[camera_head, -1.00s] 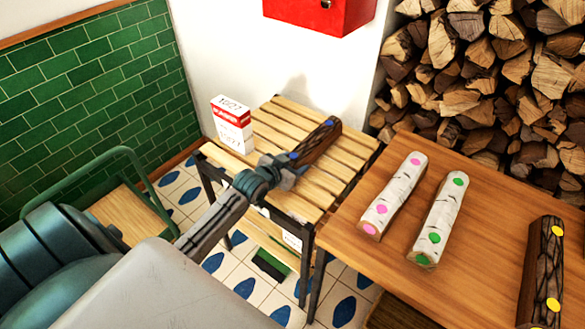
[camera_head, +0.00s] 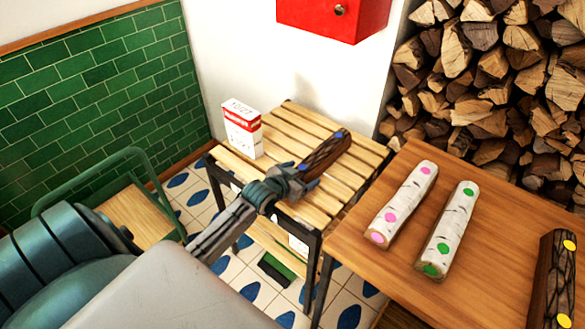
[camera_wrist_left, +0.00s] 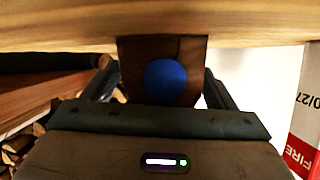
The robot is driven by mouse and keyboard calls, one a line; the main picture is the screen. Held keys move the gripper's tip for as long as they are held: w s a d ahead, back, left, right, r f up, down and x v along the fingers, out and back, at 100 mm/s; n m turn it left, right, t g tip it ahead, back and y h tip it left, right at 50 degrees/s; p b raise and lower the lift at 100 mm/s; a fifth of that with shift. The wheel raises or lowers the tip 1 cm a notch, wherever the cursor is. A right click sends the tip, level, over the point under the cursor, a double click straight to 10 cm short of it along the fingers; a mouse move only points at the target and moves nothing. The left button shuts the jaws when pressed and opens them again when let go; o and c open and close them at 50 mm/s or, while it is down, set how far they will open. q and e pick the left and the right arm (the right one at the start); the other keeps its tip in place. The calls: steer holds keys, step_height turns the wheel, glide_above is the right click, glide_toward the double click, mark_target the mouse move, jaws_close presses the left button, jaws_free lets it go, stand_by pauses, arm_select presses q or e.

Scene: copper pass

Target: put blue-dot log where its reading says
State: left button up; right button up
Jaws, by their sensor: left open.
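The blue-dot log (camera_head: 325,153) is dark-barked and lies on a slatted wooden rack (camera_head: 290,123). One blue dot shows near its far end, another close to my gripper. My left gripper (camera_head: 304,180) is open at the log's near end. In the left wrist view, the log's end with a large blue dot (camera_wrist_left: 165,82) sits between the two fingers, with the pale slat against it. Contact between fingers and log cannot be told. My right gripper is not in view.
A red-and-white box (camera_head: 243,130) stands on the rack's left. A brown table (camera_head: 395,250) at right holds a pink-dot log (camera_head: 402,203), a green-dot log (camera_head: 447,230) and a yellow-dot log (camera_head: 553,280). A red wall box (camera_head: 335,18) hangs above; stacked firewood (camera_head: 480,80) is behind.

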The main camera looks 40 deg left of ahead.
arm_select(q)
steer(key=v, duration=1.1)
steer(key=shift+p, duration=0.3)
steer(key=shift+s+r, duration=0.15)
steer(key=shift+s, duration=0.1)
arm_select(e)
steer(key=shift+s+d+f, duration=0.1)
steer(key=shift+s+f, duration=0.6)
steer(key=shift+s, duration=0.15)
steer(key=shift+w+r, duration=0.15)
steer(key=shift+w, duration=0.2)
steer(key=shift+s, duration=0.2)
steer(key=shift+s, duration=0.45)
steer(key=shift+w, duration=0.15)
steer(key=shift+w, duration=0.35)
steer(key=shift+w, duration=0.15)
